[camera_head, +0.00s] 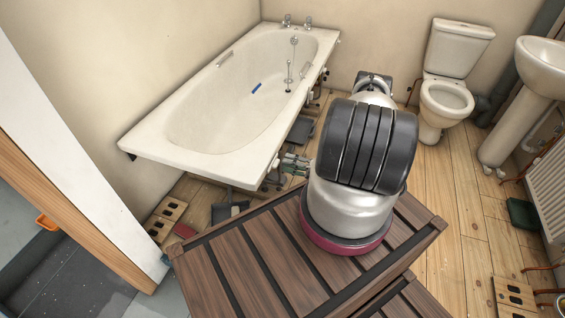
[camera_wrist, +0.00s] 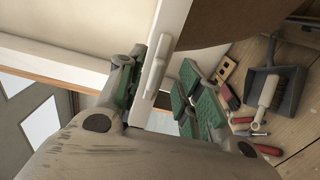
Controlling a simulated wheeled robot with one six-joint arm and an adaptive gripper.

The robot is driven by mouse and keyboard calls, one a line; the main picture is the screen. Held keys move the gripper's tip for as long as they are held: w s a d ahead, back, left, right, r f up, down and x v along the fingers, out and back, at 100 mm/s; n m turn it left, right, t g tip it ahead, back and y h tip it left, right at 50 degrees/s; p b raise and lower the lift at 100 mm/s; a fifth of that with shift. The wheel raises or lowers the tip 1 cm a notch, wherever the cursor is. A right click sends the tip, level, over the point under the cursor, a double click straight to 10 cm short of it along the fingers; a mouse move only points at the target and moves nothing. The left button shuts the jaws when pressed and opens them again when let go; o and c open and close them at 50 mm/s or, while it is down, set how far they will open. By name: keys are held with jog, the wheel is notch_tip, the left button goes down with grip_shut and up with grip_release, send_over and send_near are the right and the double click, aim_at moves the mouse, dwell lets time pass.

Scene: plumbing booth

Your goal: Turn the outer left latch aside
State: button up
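A small pale latch (camera_wrist: 154,72) shows in the wrist view, lying along a white strip (camera_wrist: 172,22). My gripper (camera_wrist: 159,76) has its two green-padded fingers apart, one on each side of the latch. The left finger is close to the latch or touching it; I cannot tell which. A gap shows between the latch and the right finger. In the head view the white bathtub (camera_head: 190,155) stands along the wall, and I cannot make out the latch there. My arm covers part of the floor beside the tub.
A grey dustpan with a brush (camera_wrist: 287,88), a perforated brick (camera_wrist: 226,70) and red-handled tools (camera_wrist: 268,150) lie on the wooden floor. The toilet (camera_head: 447,100), basin (camera_head: 540,62) and radiator (camera_head: 548,185) stand to the right. Floor before the toilet is clear.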

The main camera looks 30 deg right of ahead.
jog(key=v, duration=0.8)
jog(key=shift+s, duration=0.1)
